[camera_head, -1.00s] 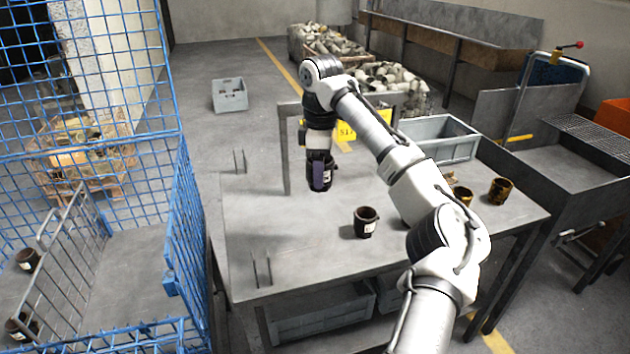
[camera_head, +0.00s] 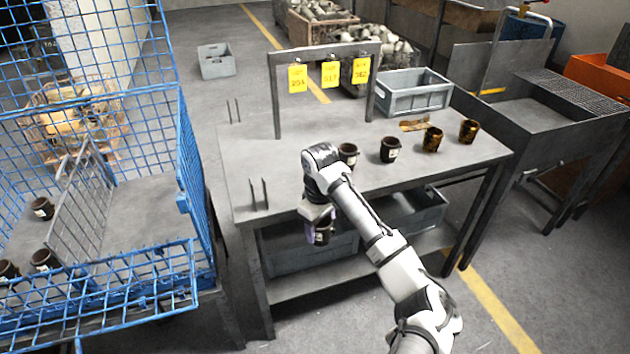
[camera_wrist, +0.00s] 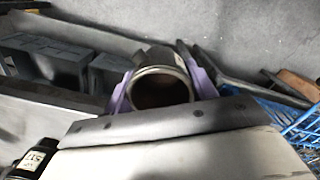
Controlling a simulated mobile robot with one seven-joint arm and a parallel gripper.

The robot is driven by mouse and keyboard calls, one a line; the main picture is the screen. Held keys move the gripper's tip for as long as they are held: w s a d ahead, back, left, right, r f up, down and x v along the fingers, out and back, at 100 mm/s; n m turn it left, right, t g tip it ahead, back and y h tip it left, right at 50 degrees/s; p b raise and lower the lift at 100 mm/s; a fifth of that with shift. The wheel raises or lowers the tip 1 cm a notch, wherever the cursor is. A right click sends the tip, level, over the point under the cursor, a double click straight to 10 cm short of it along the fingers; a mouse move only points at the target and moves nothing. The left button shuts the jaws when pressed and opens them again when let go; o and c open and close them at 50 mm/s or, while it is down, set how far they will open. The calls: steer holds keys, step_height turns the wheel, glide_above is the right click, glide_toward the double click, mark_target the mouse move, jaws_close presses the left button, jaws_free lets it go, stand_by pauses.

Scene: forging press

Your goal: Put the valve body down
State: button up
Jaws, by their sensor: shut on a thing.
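My gripper (camera_head: 318,226) is shut on a dark valve body (camera_head: 323,233) with a pale label. It holds the body just in front of the near edge of the grey table (camera_head: 268,172), apparently clear of it. In the wrist view, the purple fingers of my gripper (camera_wrist: 160,92) sit on both sides of the valve body's round open end (camera_wrist: 160,85). The lower part of the held body is partly hidden.
A frame with yellow tags (camera_head: 330,75) is at the back. A blue wire cage (camera_head: 190,190) with several dark bodies stands left. The table's left half is mostly bare.

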steer(key=s+a+f+m, duration=0.1)
steer(key=s+f+m, duration=0.2)
steer(key=f, duration=0.6)
steer(key=s+a+f+m+b, duration=0.1)
steer(key=s+f+m, duration=0.2)
steer(key=s+f, duration=0.2)
steer(key=s+a+f+m, duration=0.1)
steer(key=s+f+m, duration=0.2)
steer(key=f, duration=0.9)
steer(key=shift+s+f+m, duration=0.35)
steer(key=shift+s+m, duration=0.05)
